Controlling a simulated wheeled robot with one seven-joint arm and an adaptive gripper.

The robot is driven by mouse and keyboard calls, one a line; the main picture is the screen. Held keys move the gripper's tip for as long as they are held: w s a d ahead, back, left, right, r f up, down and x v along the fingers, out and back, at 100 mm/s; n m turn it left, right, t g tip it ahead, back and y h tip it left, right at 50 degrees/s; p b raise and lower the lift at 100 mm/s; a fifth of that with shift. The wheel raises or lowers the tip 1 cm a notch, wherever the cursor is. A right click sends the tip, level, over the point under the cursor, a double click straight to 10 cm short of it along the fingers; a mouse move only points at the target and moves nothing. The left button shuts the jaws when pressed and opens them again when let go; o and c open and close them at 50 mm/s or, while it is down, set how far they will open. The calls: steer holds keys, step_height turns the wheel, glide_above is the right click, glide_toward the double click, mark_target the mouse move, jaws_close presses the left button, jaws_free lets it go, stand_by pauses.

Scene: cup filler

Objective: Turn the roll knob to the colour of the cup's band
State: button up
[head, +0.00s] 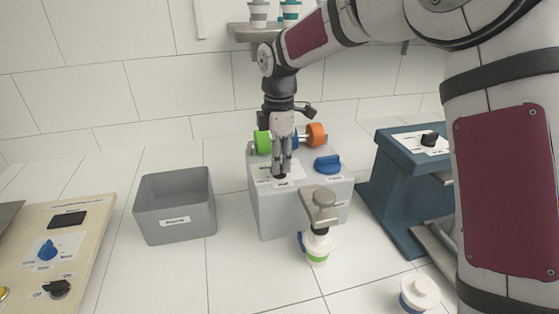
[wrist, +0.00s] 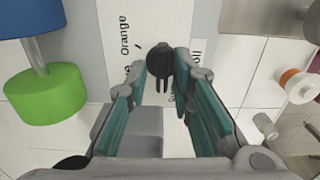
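The black roll knob (wrist: 159,60) sits on a white label plate on top of the grey machine (head: 268,213). "Orange" and part of "Roll" are readable beside it; the other words are partly hidden. My gripper (head: 281,170) points down at the knob. In the wrist view its teal-padded fingers stand apart, one on each side of the knob, with small gaps visible. I cannot tell which colour the knob points to. A white cup with a green band (head: 317,250) stands under the machine's spout (head: 320,205).
Green (head: 263,142), blue and orange (head: 316,134) rolls sit at the machine's back. A blue knob (head: 327,164) is right of the roll knob. A grey bin (head: 174,207) stands left, a blue machine (head: 400,190) right. Another white cup (head: 419,292) is at front right.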

stand_by(0.3)
step_height(320, 180, up, 12)
stand_by(0.5)
steer(key=shift+s+f, duration=0.1)
steer(key=s+d+r+m+t+h, duration=0.1)
steer(key=s+d+r+m, duration=0.1)
steer(key=s+d+m, duration=0.45)
steer(key=s+d+r+m+t, duration=0.1)
steer(key=s+d+r+m, duration=0.2)
steer(key=s, duration=0.6)
steer(key=s+d+f+m+t, duration=0.1)
steer(key=s+d+f+m, duration=0.2)
steer(key=s+m, duration=0.2)
steer(key=s+d+f+m+t, duration=0.1)
steer(key=s+d+f+m, duration=0.3)
steer(key=s, duration=0.7)
steer(key=shift+s+m+t+y, duration=0.3)
steer(key=shift+m+t+y, duration=0.1)
steer(key=shift+m, duration=0.65)
